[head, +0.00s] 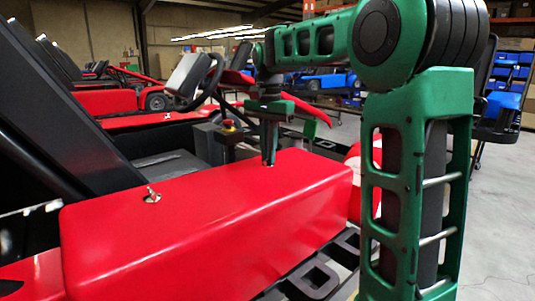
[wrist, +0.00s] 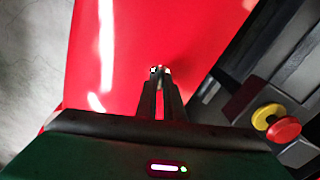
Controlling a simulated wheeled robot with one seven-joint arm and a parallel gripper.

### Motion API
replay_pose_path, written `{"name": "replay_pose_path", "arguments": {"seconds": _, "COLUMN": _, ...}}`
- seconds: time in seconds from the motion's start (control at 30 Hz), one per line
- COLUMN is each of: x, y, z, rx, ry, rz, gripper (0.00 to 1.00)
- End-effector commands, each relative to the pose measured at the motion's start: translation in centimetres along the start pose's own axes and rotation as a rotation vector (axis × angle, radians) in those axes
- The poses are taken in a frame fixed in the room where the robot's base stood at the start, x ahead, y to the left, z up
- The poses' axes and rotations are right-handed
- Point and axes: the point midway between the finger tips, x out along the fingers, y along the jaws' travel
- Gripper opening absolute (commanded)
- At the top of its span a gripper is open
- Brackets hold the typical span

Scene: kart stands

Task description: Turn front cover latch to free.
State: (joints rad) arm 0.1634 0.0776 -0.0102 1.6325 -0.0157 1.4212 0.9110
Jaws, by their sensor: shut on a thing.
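The red side cover (head: 215,222) of the kart lies across the middle of the head view and fills much of the wrist view (wrist: 120,45). One small metal latch (head: 152,195) stands on the cover's near end, away from my gripper. My gripper (head: 268,163) points down at the far end of the cover. In the wrist view its two fingertips (wrist: 160,74) are close together on the front cover latch (wrist: 154,70), a small metal piece. The fingers hide most of this latch, so I cannot tell how it is turned.
A red and yellow stop button (wrist: 278,124) stands beside the cover, close to my gripper; it also shows in the head view (head: 229,126). A steering wheel (head: 207,80) rises behind. Black frame bars (head: 312,279) run along the cover's right side.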

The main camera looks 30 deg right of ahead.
Motion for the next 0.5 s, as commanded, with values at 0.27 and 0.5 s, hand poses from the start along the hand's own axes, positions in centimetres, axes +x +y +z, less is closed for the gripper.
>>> {"name": "replay_pose_path", "arguments": {"seconds": 0.27, "x": -0.17, "y": -0.44, "z": 0.09, "rx": -0.271, "ry": 0.007, "rz": -0.008, "gripper": 0.00}}
{"name": "replay_pose_path", "arguments": {"seconds": 0.5, "x": -0.18, "y": -0.47, "z": 0.12, "rx": -0.500, "ry": 0.008, "rz": -0.008, "gripper": 0.00}}
